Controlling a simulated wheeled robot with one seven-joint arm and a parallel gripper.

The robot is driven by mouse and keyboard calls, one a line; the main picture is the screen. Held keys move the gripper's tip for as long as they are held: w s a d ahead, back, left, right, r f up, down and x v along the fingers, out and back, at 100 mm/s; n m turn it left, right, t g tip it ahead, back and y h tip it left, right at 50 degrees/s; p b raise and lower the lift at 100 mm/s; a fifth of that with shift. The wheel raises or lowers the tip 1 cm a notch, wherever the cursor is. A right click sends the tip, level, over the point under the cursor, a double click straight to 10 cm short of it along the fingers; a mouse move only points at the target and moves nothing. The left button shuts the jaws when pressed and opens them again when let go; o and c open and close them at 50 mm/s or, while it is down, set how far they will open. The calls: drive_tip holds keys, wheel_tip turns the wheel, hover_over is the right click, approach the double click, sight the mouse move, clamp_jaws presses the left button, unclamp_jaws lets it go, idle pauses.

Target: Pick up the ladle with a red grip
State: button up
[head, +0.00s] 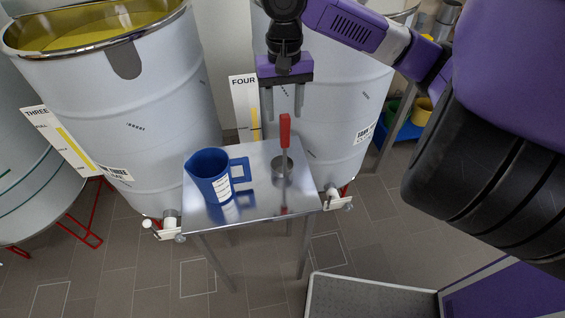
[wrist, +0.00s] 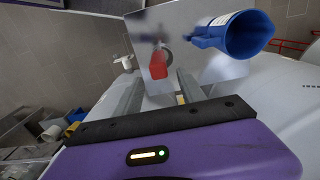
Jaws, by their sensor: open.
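The ladle with a red grip (head: 285,131) stands upright on a small steel table (head: 258,204) in the head view. Its metal bowl (head: 282,168) rests on the tabletop. My gripper (head: 285,118) is open and empty, pointing down, at about the height of the red grip and seemingly behind it. In the wrist view the red grip (wrist: 158,66) shows beyond and between the two fingers of my gripper (wrist: 158,85). I see no contact between the fingers and the grip.
A blue measuring jug (head: 209,176) stands on the table left of the ladle; it also shows in the wrist view (wrist: 238,36). Large pale tanks (head: 150,95) stand behind the table, with signs reading THREE (head: 62,140) and FOUR (head: 244,105). Tiled floor lies in front.

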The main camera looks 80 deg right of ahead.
sight(284, 131)
drive_tip(key=shift+a+f+p, duration=0.15)
drive_tip(key=shift+f+p, duration=0.05)
drive_tip(key=shift+f, duration=1.55)
drive_tip(key=shift+a+f+p, duration=0.15)
drive_tip(key=shift+f, duration=1.55)
clamp_jaws()
